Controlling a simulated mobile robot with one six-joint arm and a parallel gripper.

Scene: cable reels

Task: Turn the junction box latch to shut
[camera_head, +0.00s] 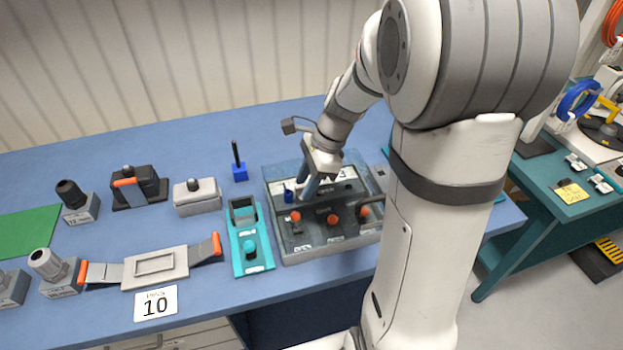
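A grey panel box (313,239) stands on the blue bench, with white labels, a blue knob (289,196) at its back left and a row of orange knobs along its front. The front labels are too small to read surely. I cannot tell which knob is the junction box latch, or whether this panel is the junction box. My gripper (308,190) points down over the back left of the panel, just right of the blue knob. Whether it touches anything, and whether its fingers are open or shut, I cannot tell. My arm hides the panel's right end.
Left of the panel stands a teal fixture (250,262) with a round knob. A grey box with orange-ended clasps (155,267) lies further left. A blue block with a black pin (239,172) stands behind. Bare bench lies at the back left. A teal table (548,206) is at right.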

